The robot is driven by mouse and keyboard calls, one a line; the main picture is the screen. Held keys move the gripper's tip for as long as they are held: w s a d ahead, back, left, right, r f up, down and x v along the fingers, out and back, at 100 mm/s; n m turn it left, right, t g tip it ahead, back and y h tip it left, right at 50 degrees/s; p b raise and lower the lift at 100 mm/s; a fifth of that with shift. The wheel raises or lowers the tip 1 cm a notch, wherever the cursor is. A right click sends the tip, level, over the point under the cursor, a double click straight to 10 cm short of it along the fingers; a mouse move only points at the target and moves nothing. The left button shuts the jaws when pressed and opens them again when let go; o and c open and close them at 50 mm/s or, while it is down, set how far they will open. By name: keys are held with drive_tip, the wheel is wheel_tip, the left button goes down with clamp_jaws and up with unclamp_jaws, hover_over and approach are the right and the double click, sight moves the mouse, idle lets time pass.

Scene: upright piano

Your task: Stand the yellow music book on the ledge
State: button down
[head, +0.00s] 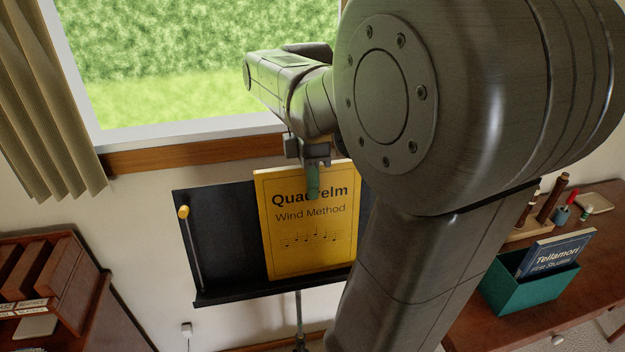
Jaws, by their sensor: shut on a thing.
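The yellow music book (292,254), titled "Wind Method", is upright with its cover facing me. It is in front of the black music stand's back plate (222,240). The stand's ledge (240,292) runs along the bottom of the plate. The book's lower edge is close to the ledge; I cannot tell whether it touches. My gripper (313,188) is shut on the book's top edge, with one greenish finger over the title. The other finger is hidden behind the book. My arm hides the right part of the stand.
A yellow-knobbed rod (183,212) is on the plate's left side. A wooden rack (45,280) stands at lower left. At right, a desk (545,322) holds a green box (527,290) with a blue book (553,256). The window (160,60) is behind.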

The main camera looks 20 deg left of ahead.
drive_tip(key=c, duration=1.3)
unclamp_jaws()
drive_tip(key=r, duration=0.4)
drive_tip(key=w+r, duration=0.1)
drive_tip(key=r, duration=0.8)
drive_tip(key=shift+w+a+r, duration=0.15)
drive_tip(key=shift+a+r, duration=0.25)
drive_tip(key=f, duration=0.7)
drive_tip(key=s+f, duration=0.1)
drive_tip(key=f, duration=0.3)
drive_tip(key=shift+d, duration=0.3)
